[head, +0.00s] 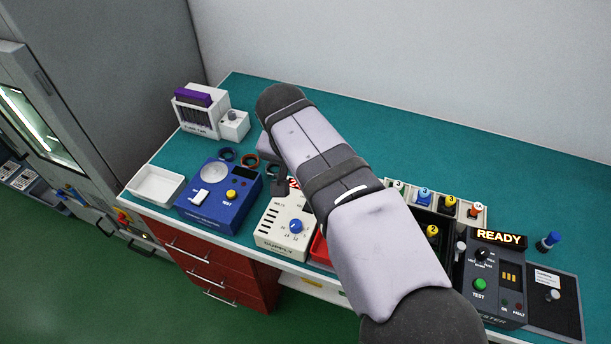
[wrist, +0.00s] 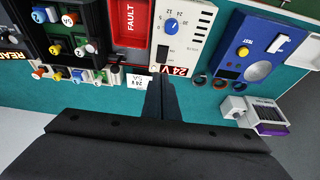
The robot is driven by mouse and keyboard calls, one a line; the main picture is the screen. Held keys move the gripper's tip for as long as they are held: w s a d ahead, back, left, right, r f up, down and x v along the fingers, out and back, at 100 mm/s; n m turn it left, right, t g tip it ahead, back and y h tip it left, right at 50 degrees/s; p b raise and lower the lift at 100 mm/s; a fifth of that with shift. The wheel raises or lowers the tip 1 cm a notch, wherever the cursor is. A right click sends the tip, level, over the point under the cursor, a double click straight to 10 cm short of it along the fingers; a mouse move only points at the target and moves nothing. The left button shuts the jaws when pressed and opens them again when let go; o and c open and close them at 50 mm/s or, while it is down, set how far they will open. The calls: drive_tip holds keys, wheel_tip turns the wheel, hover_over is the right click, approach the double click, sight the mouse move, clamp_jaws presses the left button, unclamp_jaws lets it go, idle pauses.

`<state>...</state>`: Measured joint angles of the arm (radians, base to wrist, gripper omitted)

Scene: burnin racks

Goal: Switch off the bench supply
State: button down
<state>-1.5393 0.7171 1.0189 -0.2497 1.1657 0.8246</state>
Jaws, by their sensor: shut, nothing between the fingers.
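The bench supply (head: 272,229) is a white box marked SUPPLY, with a blue dial (head: 296,226) and vent slots, at the bench's front edge. My arm hides part of its back and right side in the head view. In the wrist view, the supply (wrist: 198,22) shows its dial (wrist: 171,26), a scale with 12, 24 and 30, and a red 24V label (wrist: 172,70). A small dark part (wrist: 162,53) near the label may be its switch; its position is unclear. My gripper (wrist: 160,80) is shut and empty, its tips over the supply's label end; contact cannot be told.
A blue tester (head: 218,208) with a yellow button stands left of the supply. The red FAULT bin (wrist: 129,22) is close on its other side. A READY tester (head: 493,280) stands at the right. Bare green bench (head: 400,135) lies behind.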

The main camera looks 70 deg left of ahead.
drive_tip(key=shift+w, duration=0.1)
drive_tip(key=shift+w+a+r, duration=0.15)
drive_tip(key=shift+w+a, duration=0.3)
drive_tip(key=shift+a, duration=0.1)
drive_tip(key=p+x, duration=0.4)
drive_tip(key=x, duration=0.8)
drive_tip(key=shift+d+p, duration=0.15)
drive_tip(key=shift+p, duration=0.25)
drive_tip(key=shift+f+p, duration=0.35)
drive_tip(key=shift+f, duration=0.65)
